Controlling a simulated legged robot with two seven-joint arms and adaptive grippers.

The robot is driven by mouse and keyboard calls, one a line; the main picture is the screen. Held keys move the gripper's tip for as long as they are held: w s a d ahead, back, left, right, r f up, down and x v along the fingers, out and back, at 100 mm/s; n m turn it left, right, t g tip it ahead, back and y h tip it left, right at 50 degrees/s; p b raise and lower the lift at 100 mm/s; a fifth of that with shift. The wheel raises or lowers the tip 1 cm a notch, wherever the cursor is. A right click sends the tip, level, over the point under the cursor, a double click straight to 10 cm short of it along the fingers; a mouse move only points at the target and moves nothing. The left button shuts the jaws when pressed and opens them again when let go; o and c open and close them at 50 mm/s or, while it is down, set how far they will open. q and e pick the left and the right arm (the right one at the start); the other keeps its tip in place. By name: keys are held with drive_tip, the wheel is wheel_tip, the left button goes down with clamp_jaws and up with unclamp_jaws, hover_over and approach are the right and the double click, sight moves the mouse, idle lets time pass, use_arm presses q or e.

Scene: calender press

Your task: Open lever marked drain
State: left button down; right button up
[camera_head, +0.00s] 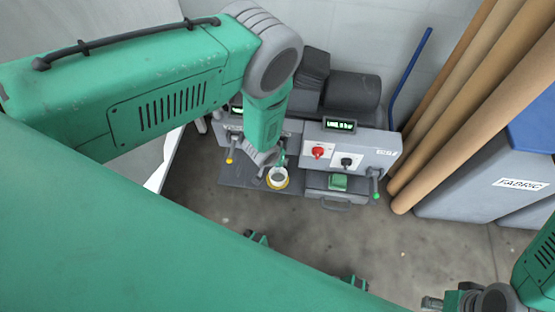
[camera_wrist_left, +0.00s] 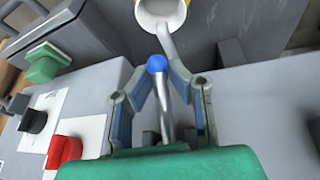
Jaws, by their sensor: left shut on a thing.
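My left gripper (camera_head: 270,160) reaches down to the front of the grey press (camera_head: 375,152). In the left wrist view its fingers (camera_wrist_left: 160,85) are closed around a metal lever (camera_wrist_left: 164,105) with a blue knob (camera_wrist_left: 156,64); the knob stands beyond the fingertips. In the head view my arm hides this lever. No drain marking is readable. A curved spout (camera_wrist_left: 172,45) lies just past the knob, by a white and yellow cup (camera_wrist_left: 160,12). The cup (camera_head: 278,178) also shows in the head view. My right gripper (camera_head: 448,300) is at the bottom right, partly cut off.
A yellow-knobbed lever (camera_head: 229,159) and a green-knobbed lever (camera_head: 375,192) flank the press front. Red (camera_head: 319,151) and black (camera_head: 346,162) rotary knobs sit on its panel. Brown rolls (camera_head: 455,120) and a grey fabric bin (camera_head: 480,185) stand right.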

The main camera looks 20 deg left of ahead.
use_arm(q)
drive_tip(key=shift+r, duration=0.1)
drive_tip(key=shift+s+d+r+g+h, duration=0.15)
drive_tip(key=shift+s+g, duration=0.1)
drive_tip(key=shift+g, duration=0.35)
drive_tip(key=shift+s+a+r+g+h, duration=0.15)
drive_tip(key=shift+s+g, duration=0.1)
drive_tip(key=shift+g, duration=0.35)
drive_tip(key=shift+s+d+r+g+h, duration=0.2)
drive_tip(key=shift+s+r+g, duration=0.15)
drive_tip(key=shift+g, duration=0.4)
drive_tip(key=shift+s+d+r+g+h, duration=0.1)
drive_tip(key=shift+s+r+g+h, duration=0.15)
drive_tip(key=shift+g, duration=0.5)
drive_tip(key=shift+r, duration=0.1)
drive_tip(key=c, duration=1.5)
unclamp_jaws()
drive_tip(key=shift+r, duration=0.1)
wheel_tip(320, 180, up, 11)
drive_tip(key=w+a, duration=0.1)
drive_tip(key=a, duration=0.1)
drive_tip(key=shift+r, duration=0.2)
